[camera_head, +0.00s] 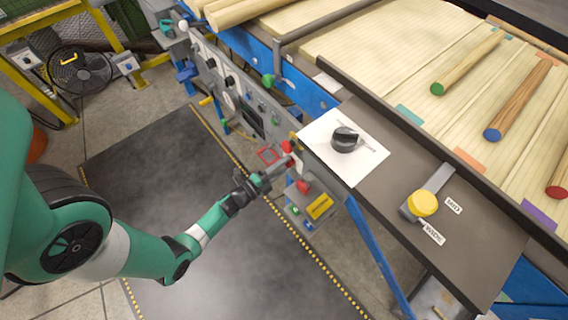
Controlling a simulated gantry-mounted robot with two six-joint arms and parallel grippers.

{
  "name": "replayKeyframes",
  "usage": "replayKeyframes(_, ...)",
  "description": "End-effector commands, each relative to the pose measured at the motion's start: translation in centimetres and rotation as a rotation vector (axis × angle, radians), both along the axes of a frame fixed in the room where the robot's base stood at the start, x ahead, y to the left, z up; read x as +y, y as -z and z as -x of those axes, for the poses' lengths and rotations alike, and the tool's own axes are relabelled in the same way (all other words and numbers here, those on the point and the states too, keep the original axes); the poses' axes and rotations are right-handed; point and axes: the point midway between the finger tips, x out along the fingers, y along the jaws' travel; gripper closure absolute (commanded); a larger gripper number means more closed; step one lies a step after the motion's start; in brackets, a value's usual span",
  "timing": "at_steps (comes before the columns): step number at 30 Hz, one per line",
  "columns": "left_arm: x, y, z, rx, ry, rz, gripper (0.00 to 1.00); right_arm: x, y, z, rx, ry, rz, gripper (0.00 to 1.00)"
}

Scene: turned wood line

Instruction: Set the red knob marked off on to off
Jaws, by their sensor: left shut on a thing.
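The red knob (287,146) sits on the grey control panel, near its right end. My left gripper (284,164) reaches in from the left and is shut at the panel beside the red knob. The fingertips look closed on the knob or its lower edge. The off and on marks are too small to read, so I cannot tell how the knob is set. My right gripper is not in view.
A red button (303,187) and a yellow plate (320,207) are close below the gripper. A dark shelf holds a black knob (344,139) and a yellow-knobbed lever (422,204). The dark floor mat (230,270) is clear.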

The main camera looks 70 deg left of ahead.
Motion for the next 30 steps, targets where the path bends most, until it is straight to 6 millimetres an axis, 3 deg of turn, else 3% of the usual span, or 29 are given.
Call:
replayKeyframes(10,0.01,-0.08,-0.04,-0.056,0.001,0.154,1.00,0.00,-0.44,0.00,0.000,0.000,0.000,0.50)
replayKeyframes(27,0.00,-0.03,-0.02,-0.067,0.001,0.187,1.00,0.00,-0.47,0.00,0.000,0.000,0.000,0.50)
replayKeyframes(28,0.00,-0.03,-0.02,-0.067,0.001,0.187,0.53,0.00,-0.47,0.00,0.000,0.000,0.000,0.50)
replayKeyframes(30,0.00,-0.03,-0.02,-0.067,0.001,0.186,0.40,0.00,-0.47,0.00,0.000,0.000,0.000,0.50)
